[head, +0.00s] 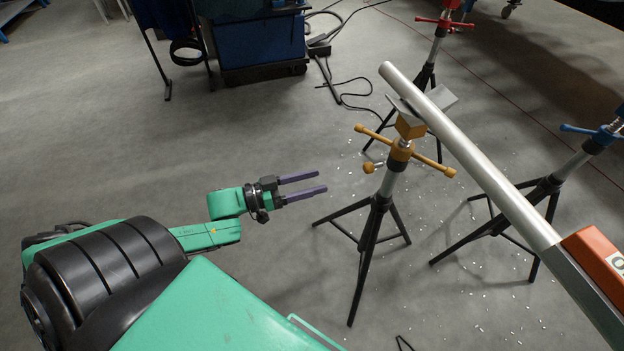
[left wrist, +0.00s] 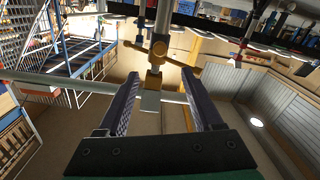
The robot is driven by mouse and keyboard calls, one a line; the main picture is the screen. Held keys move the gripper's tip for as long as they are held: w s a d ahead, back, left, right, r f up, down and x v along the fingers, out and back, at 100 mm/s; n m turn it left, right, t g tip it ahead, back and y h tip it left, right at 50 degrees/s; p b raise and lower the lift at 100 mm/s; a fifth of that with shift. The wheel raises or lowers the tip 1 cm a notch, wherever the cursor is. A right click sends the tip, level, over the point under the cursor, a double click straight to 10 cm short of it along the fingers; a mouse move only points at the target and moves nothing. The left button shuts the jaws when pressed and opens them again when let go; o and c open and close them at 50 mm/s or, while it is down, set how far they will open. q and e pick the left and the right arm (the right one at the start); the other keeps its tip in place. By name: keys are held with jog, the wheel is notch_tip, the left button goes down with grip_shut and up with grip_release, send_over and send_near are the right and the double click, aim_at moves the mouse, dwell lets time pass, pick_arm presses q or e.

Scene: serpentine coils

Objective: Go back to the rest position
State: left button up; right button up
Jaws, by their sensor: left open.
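My left gripper (head: 325,182) is open and empty, with its two purple-grey fingers apart and pointing right in the head view. It is left of the yellow-topped stand (head: 400,150) and apart from it. In the left wrist view the open fingers (left wrist: 162,95) frame the yellow stand head (left wrist: 158,50), with nothing held between them. A long silver pipe (head: 470,155) rests across the yellow stand and slopes down to the right. My right gripper is in neither view.
A stand with a red handle (head: 440,22) is behind, and one with a blue handle (head: 590,130) is at right. An orange block (head: 597,255) is by the pipe's near end. A blue cabinet (head: 262,40) and black cable (head: 335,80) are at the back.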

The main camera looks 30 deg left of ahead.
pick_arm(q)
jog(key=shift+f, duration=0.1)
jog(key=a+f+n+y+p, duration=0.2)
jog(key=a+f+y+p, duration=0.1)
jog(key=a+f+y, duration=0.55)
jog(key=s+a+f+n+g+y+p, duration=0.1)
jog(key=s+a+f+g, duration=0.1)
jog(key=s+f, duration=0.35)
jog(key=s+a+f+n+g+y+p, duration=0.1)
jog(key=s+a+f+g, duration=0.15)
jog(key=f, duration=0.65)
jog(key=s+d+f+g+p, duration=0.1)
jog(key=s+d+f+g, duration=0.1)
jog(key=s, duration=0.5)
jog(key=s+d+f+m+g+p, duration=0.1)
jog(key=s+d+f+g, duration=0.2)
jog(key=s+d+f, duration=0.2)
jog(key=s+d+f+g+y+p, duration=0.1)
jog(key=s+d+f+g, duration=0.2)
jog(key=s, duration=0.8)
notch_tip(320, 180, down, 3)
jog(key=shift+d+r+m, duration=0.15)
jog(key=shift+d+m, duration=0.15)
jog(key=shift+d, duration=0.35)
jog(key=shift+w, duration=0.1)
